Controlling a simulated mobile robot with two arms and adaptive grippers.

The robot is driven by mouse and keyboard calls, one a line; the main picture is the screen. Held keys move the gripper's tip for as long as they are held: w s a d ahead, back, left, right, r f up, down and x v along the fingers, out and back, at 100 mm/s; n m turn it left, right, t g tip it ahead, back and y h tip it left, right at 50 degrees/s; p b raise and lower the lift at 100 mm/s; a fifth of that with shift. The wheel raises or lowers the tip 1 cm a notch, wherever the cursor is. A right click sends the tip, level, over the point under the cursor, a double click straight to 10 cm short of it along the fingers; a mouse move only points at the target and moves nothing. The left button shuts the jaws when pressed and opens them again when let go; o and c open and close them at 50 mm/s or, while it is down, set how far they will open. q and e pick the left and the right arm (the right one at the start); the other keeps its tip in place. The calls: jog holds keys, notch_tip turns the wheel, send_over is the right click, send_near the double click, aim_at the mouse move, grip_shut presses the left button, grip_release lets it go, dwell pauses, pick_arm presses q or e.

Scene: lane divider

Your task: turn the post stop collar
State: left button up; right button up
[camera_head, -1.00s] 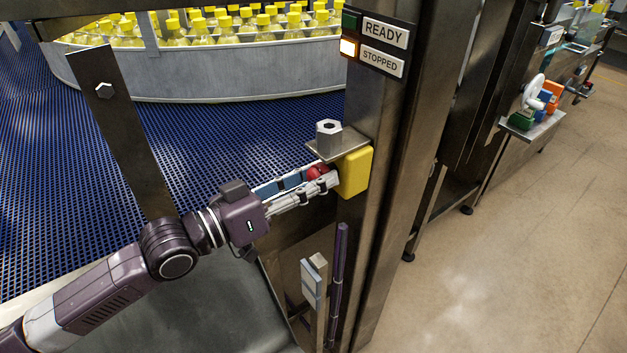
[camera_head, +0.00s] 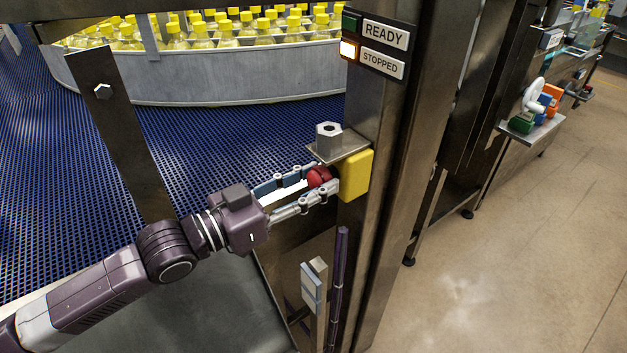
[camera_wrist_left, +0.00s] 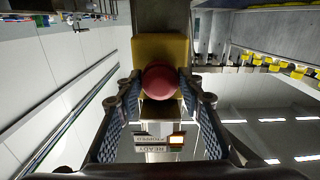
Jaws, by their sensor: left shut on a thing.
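The red, rounded stop collar (camera_head: 319,177) sits on the front of a yellow box (camera_head: 356,174) on the metal post (camera_head: 385,215). My left gripper (camera_head: 324,180) reaches in from the left and is shut on the red collar, one finger on each side of it. In the left wrist view, the collar (camera_wrist_left: 160,80) lies between the fingertips, in front of the yellow box (camera_wrist_left: 160,48). The fingers hide parts of the collar's sides. My right gripper is not in view.
A small metal plate (camera_head: 352,150) with a hex nut (camera_head: 328,138) juts out just above the collar. A sign panel reads READY and STOPPED (camera_head: 380,63), with the STOPPED lamp lit. The blue conveyor (camera_head: 220,130) lies behind. Floor (camera_head: 510,240) at right is clear.

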pick_arm(q)
jog(key=o, duration=1.2)
jog(key=shift+v, duration=6)
